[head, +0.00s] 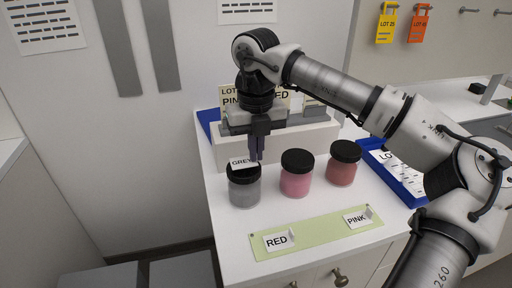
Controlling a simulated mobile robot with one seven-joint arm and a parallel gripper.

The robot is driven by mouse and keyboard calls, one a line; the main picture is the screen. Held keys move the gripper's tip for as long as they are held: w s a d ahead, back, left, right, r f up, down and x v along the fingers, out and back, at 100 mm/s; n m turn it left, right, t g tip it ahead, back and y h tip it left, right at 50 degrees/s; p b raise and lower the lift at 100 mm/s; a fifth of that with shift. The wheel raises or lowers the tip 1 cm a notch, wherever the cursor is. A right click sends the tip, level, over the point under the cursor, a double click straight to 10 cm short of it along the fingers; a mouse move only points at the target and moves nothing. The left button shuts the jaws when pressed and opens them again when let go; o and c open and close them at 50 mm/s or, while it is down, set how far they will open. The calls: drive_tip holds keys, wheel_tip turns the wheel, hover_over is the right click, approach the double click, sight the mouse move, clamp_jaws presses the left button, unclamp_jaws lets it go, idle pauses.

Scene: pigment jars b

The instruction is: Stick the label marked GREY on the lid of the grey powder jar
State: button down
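The GREY label (240,163) is a small white card at the top of the grey powder jar (245,194), covering the back of its black lid (244,175). I cannot tell whether the card touches the lid or is just above it. My gripper (257,157) points down over the right back edge of that lid. Its fingers are close together at the card's right end and look shut on it; the gripped part is hidden between them.
A pink jar (296,180) and a red-toned jar (342,169), both black-lidded, stand to the right. In front, a green strip (325,236) holds the RED label (276,242) and PINK label (356,219). A blue tray (408,193) is at right; a white box with a sign stands behind.

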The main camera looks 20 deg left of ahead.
drive_tip(key=shift+f+b, duration=0.5)
drive_tip(key=shift+f, duration=0.1)
idle(0.6)
drive_tip(key=c, duration=1.6)
unclamp_jaws()
drive_tip(key=shift+r+p, duration=2.1)
drive_tip(key=shift+r, duration=0.95)
drive_tip(key=shift+f, duration=0.1)
